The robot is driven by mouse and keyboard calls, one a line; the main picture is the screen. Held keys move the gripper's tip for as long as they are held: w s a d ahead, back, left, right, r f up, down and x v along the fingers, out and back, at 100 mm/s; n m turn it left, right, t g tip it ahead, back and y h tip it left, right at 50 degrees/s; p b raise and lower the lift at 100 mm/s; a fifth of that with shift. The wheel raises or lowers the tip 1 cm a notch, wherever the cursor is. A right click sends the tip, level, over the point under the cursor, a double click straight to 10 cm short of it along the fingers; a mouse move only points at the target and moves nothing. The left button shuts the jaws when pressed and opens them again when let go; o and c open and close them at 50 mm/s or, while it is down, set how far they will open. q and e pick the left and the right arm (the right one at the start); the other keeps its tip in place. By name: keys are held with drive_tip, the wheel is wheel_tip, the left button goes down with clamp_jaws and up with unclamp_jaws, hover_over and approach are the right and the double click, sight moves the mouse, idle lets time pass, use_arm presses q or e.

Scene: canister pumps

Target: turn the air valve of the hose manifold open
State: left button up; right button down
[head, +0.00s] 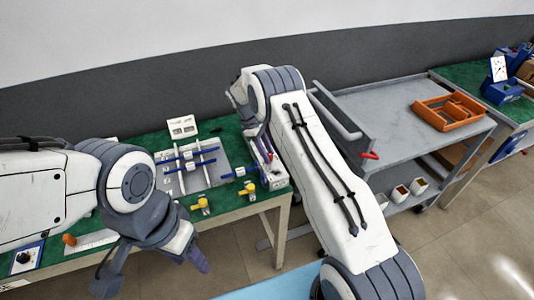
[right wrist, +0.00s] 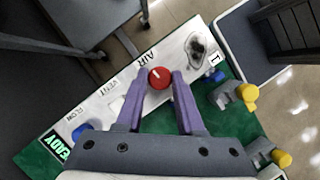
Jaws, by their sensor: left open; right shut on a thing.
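The hose manifold is a white panel (right wrist: 120,101) printed AIR, VENT and FLOW in the right wrist view. Its air valve (right wrist: 160,78) is a round red knob with a short white mark, beside the word AIR. My right gripper (right wrist: 159,74) has its purple fingers on either side of this knob and is shut on it. In the head view the manifold (head: 277,182) stands at the green table's right end, partly covered by my right arm; the red knob is hidden there. My left gripper (head: 155,270) is open and empty in front of the table's front edge.
Yellow-handled fittings (head: 201,204) lie along the table's front edge. A rack with blue-ended bars (head: 188,165) stands left of the manifold. A grey cart (head: 375,105) with an orange tray (head: 448,111) stands to the right. Blue knobs (right wrist: 83,131) sit further along the panel.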

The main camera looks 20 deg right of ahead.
drive_tip(key=shift+m, duration=0.5)
drive_tip(key=c, duration=0.5)
unclamp_jaws()
drive_tip(key=shift+b+v, duration=0.8)
drive_tip(key=shift+v, duration=4.45)
drive_tip(key=shift+w+d, duration=0.15)
